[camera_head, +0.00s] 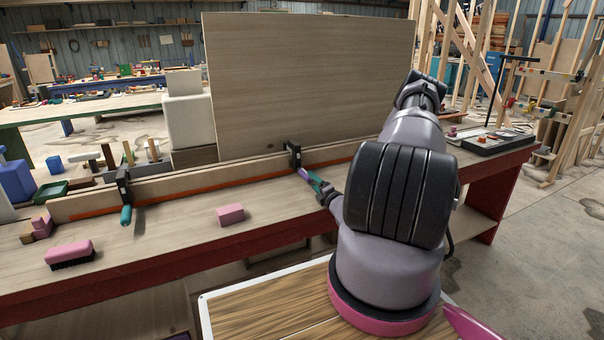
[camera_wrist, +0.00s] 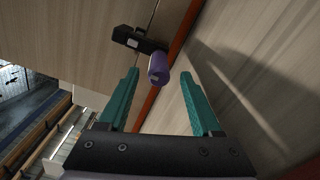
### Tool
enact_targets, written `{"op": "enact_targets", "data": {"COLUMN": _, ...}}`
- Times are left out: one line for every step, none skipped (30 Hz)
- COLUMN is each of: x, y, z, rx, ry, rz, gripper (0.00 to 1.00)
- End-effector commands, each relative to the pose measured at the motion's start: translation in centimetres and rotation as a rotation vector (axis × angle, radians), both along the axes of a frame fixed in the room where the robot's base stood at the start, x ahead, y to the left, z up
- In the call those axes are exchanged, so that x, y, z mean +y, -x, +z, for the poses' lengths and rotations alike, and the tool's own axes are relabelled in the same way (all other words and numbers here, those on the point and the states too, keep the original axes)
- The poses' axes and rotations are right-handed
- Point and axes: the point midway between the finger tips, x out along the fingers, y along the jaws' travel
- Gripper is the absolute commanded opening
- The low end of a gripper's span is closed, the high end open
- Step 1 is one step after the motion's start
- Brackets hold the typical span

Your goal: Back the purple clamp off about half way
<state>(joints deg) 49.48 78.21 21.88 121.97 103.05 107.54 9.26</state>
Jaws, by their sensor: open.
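The purple clamp (camera_head: 303,173) sits on the wooden strip along the workbench, its black frame upright and its purple handle toward my gripper. In the wrist view, the purple handle (camera_wrist: 158,69) and black clamp body (camera_wrist: 138,40) show beyond my fingertips. My gripper (camera_wrist: 160,78) is open, with one teal finger on each side of the handle's line and gaps on both sides. In the head view, my gripper (camera_head: 318,183) is at the handle, partly hidden by my arm. Whether the handle is between the fingertips in depth is hard to tell.
A second clamp with a teal handle (camera_head: 126,214) is on the strip (camera_head: 180,190) to the left. A pink block (camera_head: 230,214) and pink brush (camera_head: 69,253) lie on the bench. A tall wooden panel (camera_head: 310,80) stands behind. A black tray (camera_head: 498,141) is at right.

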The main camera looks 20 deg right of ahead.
Motion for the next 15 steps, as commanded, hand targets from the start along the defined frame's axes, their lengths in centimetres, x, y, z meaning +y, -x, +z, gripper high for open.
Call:
{"op": "enact_targets", "data": {"x": 0.1, "y": -0.9, "z": 0.1, "rx": -0.003, "ry": 0.002, "rz": 0.001, "gripper": 0.66}}
{"op": "enact_targets", "data": {"x": 0.1, "y": -1.5, "z": 0.1, "rx": -0.004, "ry": 0.003, "rz": 0.001, "gripper": 0.66}}
{"op": "enact_targets", "data": {"x": 0.2, "y": -2.3, "z": 0.1, "rx": -0.004, "ry": 0.002, "rz": 0.002, "gripper": 0.66}}
{"op": "enact_targets", "data": {"x": 0.2, "y": -2.9, "z": 0.1, "rx": -0.005, "ry": 0.003, "rz": 0.002, "gripper": 0.66}}
{"op": "enact_targets", "data": {"x": 0.2, "y": -3.5, "z": 0.1, "rx": -0.004, "ry": 0.002, "rz": 0.002, "gripper": 0.66}}
{"op": "enact_targets", "data": {"x": 0.2, "y": -4.3, "z": 0.2, "rx": -0.004, "ry": 0.002, "rz": 0.001, "gripper": 0.66}}
{"op": "enact_targets", "data": {"x": 0.2, "y": -4.9, "z": 0.1, "rx": -0.003, "ry": 0.003, "rz": 0.002, "gripper": 0.66}}
{"op": "enact_targets", "data": {"x": 0.3, "y": -5.4, "z": 0.1, "rx": -0.004, "ry": 0.002, "rz": 0.002, "gripper": 0.66}}
{"op": "enact_targets", "data": {"x": 0.3, "y": -6.1, "z": 0.1, "rx": -0.003, "ry": 0.003, "rz": 0.002, "gripper": 0.66}}
{"op": "enact_targets", "data": {"x": 0.3, "y": -6.6, "z": 0.1, "rx": -0.003, "ry": 0.002, "rz": 0.001, "gripper": 0.66}}
{"op": "enact_targets", "data": {"x": 0.3, "y": -7.0, "z": 0.1, "rx": -0.004, "ry": 0.001, "rz": 0.001, "gripper": 0.66}}
{"op": "enact_targets", "data": {"x": 0.3, "y": -7.5, "z": 0.1, "rx": -0.003, "ry": 0.002, "rz": 0.002, "gripper": 0.66}}
{"op": "enact_targets", "data": {"x": 0.3, "y": -7.9, "z": 0.1, "rx": -0.003, "ry": 0.002, "rz": 0.001, "gripper": 0.66}}
{"op": "enact_targets", "data": {"x": 0.3, "y": -8.2, "z": 0.1, "rx": -0.003, "ry": 0.002, "rz": 0.001, "gripper": 0.66}}
{"op": "enact_targets", "data": {"x": 0.4, "y": -8.5, "z": 0.1, "rx": -0.002, "ry": 0.001, "rz": 0.003, "gripper": 0.66}}
